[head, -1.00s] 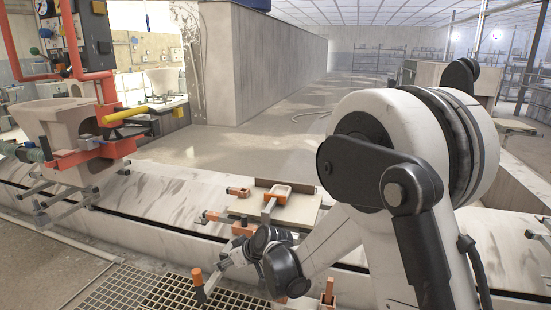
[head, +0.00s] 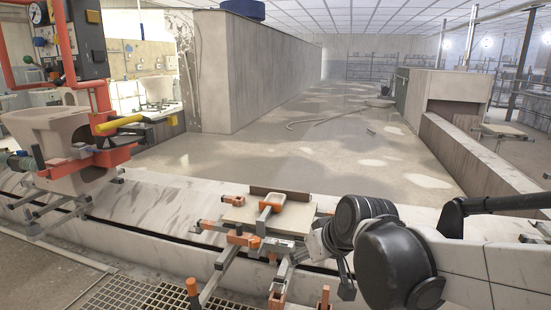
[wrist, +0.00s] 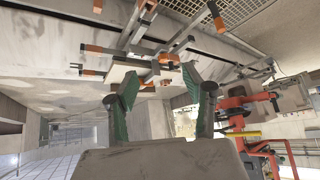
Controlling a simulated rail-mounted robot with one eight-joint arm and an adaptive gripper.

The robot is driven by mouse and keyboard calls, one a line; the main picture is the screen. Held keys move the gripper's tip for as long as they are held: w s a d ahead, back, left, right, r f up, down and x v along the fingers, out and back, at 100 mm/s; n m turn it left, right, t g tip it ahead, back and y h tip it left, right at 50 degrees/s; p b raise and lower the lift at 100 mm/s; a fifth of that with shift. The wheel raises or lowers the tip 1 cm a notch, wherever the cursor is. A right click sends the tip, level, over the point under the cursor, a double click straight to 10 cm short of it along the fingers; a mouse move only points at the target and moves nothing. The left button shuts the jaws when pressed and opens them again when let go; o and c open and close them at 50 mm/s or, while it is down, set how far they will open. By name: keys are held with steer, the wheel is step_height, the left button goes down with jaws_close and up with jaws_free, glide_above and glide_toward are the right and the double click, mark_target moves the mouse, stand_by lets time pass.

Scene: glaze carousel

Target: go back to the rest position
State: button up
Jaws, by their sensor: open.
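My gripper (wrist: 160,92) shows in the wrist view with its two green-padded fingers spread apart and nothing between them. In the head view my gripper (head: 296,258) is at the front of the marble-like ledge, just right of the fixture (head: 240,242) with orange-tipped bars. A pale board (head: 236,215) with an orange clamp (head: 270,203) lies on that fixture. The board also shows beyond my fingertips in the wrist view (wrist: 125,72). I cannot tell from these views how far my fingers are from the fixture.
A toilet-shaped ceramic piece (head: 62,135) sits in an orange holder at the left. The metal grating (head: 140,296) lies at the front. A long stone-like ledge (head: 165,215) runs across. The floor (head: 330,160) behind it is largely open, with a hose on it.

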steer(key=s+d+m+h, duration=0.2)
steer(key=s+d, duration=0.5)
steer(key=s, duration=0.2)
steer(key=s+d+m+h, duration=0.1)
steer(key=s+d+m, duration=0.2)
steer(key=s+d, duration=0.4)
step_height(320, 180, up, 18)
steer(key=s+a+p, duration=0.1)
steer(key=p, duration=1.7)
steer(key=shift+a+r, duration=0.1)
steer(key=shift+c, duration=0.3)
